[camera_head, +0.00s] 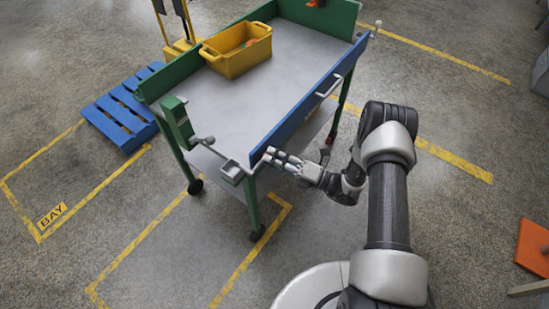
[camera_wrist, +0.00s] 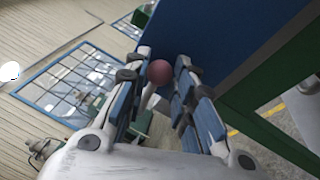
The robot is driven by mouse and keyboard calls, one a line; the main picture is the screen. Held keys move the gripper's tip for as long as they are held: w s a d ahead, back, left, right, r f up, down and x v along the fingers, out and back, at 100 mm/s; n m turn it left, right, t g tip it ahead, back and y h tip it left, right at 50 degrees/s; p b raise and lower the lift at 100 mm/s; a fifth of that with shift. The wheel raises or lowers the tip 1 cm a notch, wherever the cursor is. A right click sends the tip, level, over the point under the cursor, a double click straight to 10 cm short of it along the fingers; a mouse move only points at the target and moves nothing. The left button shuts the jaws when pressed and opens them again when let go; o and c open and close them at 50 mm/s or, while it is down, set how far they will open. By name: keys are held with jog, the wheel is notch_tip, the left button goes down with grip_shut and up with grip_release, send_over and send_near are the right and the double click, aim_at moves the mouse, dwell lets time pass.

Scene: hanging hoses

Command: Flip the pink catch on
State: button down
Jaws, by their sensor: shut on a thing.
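The pink catch (camera_wrist: 159,72) shows in the wrist view as a round dull-pink knob on a pale stem. It sits between the fingertips of my gripper (camera_wrist: 162,60), which is shut on it. The blue panel (camera_wrist: 225,35) of the cart lies just beyond the knob. In the head view my gripper (camera_head: 271,157) is at the near lower end of the blue panel (camera_head: 308,110), by the cart's front corner. The catch is hidden there by my fingers. I cannot tell the lever's exact angle.
The grey-topped cart (camera_head: 290,62) has green posts and a yellow bin (camera_head: 237,52) at its far side. A small lever with a pale knob and a metal bracket (camera_head: 231,170) project from the near left corner. A blue pallet (camera_head: 122,110) lies left.

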jog(key=c, duration=1.3)
grip_release()
jog(key=shift+c, duration=0.2)
jog(key=v, duration=1.2)
